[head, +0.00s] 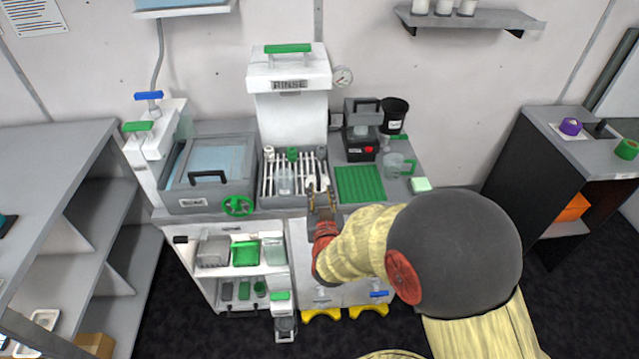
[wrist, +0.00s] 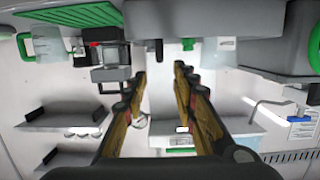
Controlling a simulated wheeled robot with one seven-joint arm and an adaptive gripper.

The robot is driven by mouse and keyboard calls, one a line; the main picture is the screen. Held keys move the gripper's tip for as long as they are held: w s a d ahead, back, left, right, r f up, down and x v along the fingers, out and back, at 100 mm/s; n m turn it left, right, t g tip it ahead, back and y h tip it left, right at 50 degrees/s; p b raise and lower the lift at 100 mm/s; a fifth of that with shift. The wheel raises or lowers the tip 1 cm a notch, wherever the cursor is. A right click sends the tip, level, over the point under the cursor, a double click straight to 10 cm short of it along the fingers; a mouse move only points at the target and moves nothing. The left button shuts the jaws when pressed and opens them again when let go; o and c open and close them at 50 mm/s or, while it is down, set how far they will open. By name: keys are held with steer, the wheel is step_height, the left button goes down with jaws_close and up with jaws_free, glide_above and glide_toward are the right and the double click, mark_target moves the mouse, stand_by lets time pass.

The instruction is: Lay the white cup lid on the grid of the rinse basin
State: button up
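The rinse basin (head: 265,188) has a grid of pale bars (head: 299,168) and stands below the RINSE housing. My gripper (head: 321,190) is at the basin's front right corner. In the wrist view my gripper (wrist: 160,68) has its two fingers apart, with nothing visible held between them. A small white piece (head: 315,183) shows on the right part of the grid, close to the fingertips; I cannot tell whether it is the white cup lid. The lid is not clearly visible in the wrist view.
A green mat (head: 360,184), a clear jug (head: 396,166) and a dark machine (head: 361,135) are to the right. A lidded grey tank (head: 208,196) stands left, with a green handwheel (head: 238,205) in front.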

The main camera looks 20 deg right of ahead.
steer(key=s+a+r+n+g+y, duration=0.2)
steer(key=s+a+r+g+y, duration=0.3)
steer(key=a+r, duration=0.45)
steer(key=s+d+r+g, duration=0.1)
steer(key=s+r+g, duration=0.1)
steer(key=s, duration=0.9)
steer(key=s+d+r+n+g, duration=0.1)
steer(key=s+r, duration=0.3)
steer(key=s, duration=0.8)
steer(key=shift+s+d+r+n+g, duration=0.2)
steer(key=shift+s+n+g, duration=0.1)
steer(key=shift+g, duration=0.4)
